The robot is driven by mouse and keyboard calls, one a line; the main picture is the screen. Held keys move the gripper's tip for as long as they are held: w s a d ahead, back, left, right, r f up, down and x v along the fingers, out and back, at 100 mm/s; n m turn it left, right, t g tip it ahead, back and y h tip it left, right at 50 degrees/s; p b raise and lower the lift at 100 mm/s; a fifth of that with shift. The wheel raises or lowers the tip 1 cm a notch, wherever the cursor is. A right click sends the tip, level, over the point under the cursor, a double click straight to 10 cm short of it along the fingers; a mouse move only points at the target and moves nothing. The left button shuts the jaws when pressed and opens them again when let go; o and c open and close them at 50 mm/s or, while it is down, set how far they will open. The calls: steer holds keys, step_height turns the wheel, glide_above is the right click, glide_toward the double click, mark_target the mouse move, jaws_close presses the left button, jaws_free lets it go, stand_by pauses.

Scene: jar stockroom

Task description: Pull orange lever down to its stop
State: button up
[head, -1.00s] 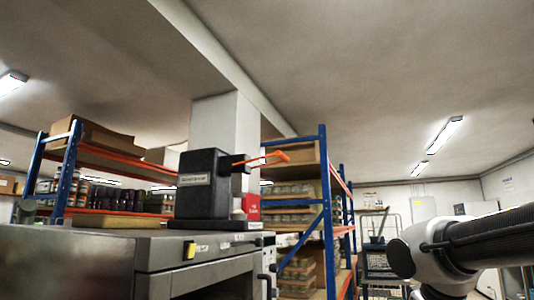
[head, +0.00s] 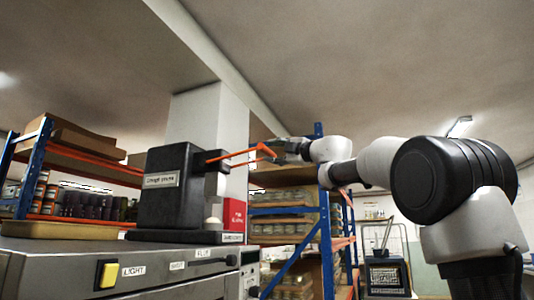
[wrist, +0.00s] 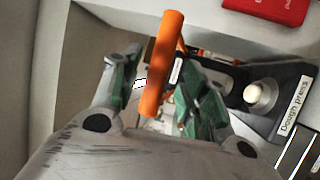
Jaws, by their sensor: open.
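The orange lever (head: 240,154) sticks out to the right from a black dough press (head: 171,188) and bends at its outer end. In the wrist view the orange lever (wrist: 160,65) runs between the two green-padded fingers of my open gripper (wrist: 157,95). In the head view my gripper (head: 283,150) is at the lever's outer end. I cannot tell whether a finger touches the lever. In the wrist view the press's base (wrist: 284,110), with a label and a pale round knob (wrist: 260,95), lies beyond the right finger.
The press stands on a grey appliance (head: 60,265) with a yellow light switch (head: 107,274). A pale pillar (head: 232,125) with a red sign (head: 234,213) rises behind. Blue-and-orange shelves (head: 325,235) with jars stand behind, and another shelf (head: 40,165) is at left.

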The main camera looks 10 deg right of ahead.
mark_target(270, 152)
steer(key=x, duration=0.4)
steer(key=shift+w, duration=0.2)
jaws_close()
